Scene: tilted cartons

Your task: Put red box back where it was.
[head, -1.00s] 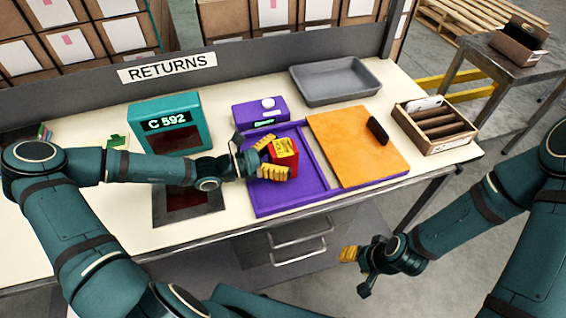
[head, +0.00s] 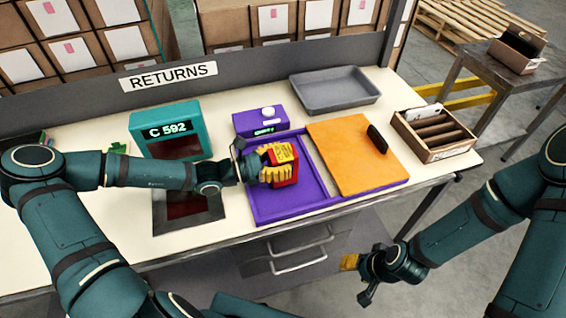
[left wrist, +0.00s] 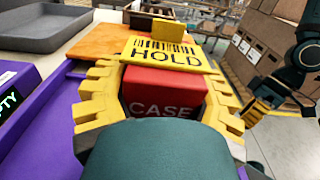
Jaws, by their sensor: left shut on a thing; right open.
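The red box (head: 283,168) has a yellow label on top; in the left wrist view the red box (left wrist: 160,92) reads "CASE" and its label reads "HOLD". My left gripper (head: 277,163) is shut on it, with yellow fingers on both sides; the left wrist view shows these fingers (left wrist: 160,100) too. The box is over the left part of the purple tray (head: 262,212); whether it touches the tray floor I cannot tell. My right gripper (head: 357,278) is open and empty, in front of the table's edge.
An orange board (head: 350,165) with a black handle covers the tray's right part. A purple device (head: 260,120), a grey tray (head: 335,85) and a divided wooden box (head: 435,132) stand behind and right.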

